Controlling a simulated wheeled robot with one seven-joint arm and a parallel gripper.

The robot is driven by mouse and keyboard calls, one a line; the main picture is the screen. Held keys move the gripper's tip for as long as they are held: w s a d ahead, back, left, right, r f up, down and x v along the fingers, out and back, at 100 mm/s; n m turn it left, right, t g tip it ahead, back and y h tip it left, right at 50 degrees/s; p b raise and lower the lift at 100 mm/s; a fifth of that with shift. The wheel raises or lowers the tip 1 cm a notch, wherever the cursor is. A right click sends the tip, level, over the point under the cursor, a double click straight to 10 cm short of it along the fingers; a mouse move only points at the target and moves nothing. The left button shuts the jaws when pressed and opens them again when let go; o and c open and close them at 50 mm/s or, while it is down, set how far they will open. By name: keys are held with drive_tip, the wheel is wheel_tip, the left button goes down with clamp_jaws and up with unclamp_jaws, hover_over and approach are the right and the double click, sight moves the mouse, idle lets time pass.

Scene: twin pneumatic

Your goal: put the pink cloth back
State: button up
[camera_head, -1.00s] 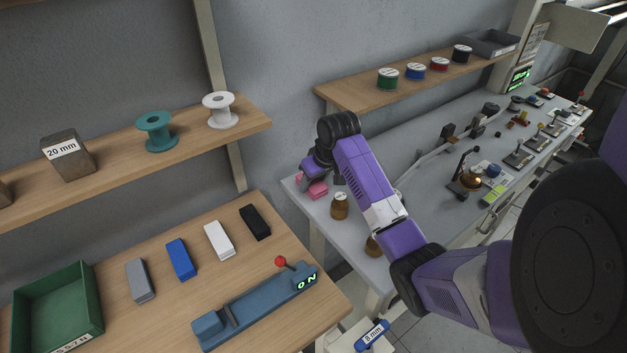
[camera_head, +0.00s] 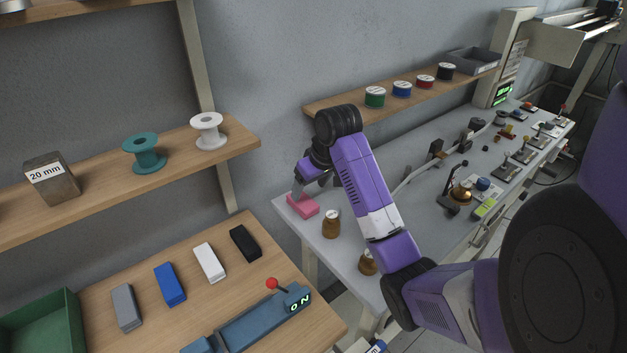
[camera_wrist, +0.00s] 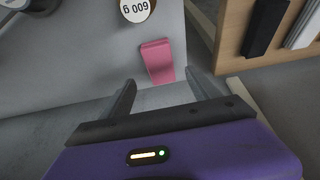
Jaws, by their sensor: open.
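The pink cloth (camera_head: 303,206) is a small folded block. My gripper (camera_head: 298,188) is just above the cloth in the head view. In the wrist view my gripper (camera_wrist: 165,88) has its two fingers spread with nothing between them. The cloth appears clear of both fingers.
Brown weights stand near the cloth, one (camera_head: 331,224) just to its right and another (camera_head: 368,262) nearer. The wooden bench (camera_head: 200,300) at left holds several coloured blocks and a blue device with a red-knobbed lever. A wooden shelf (camera_head: 340,106) with spools runs above the grey table.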

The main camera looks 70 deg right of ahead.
drive_tip(key=shift+v, duration=2.2)
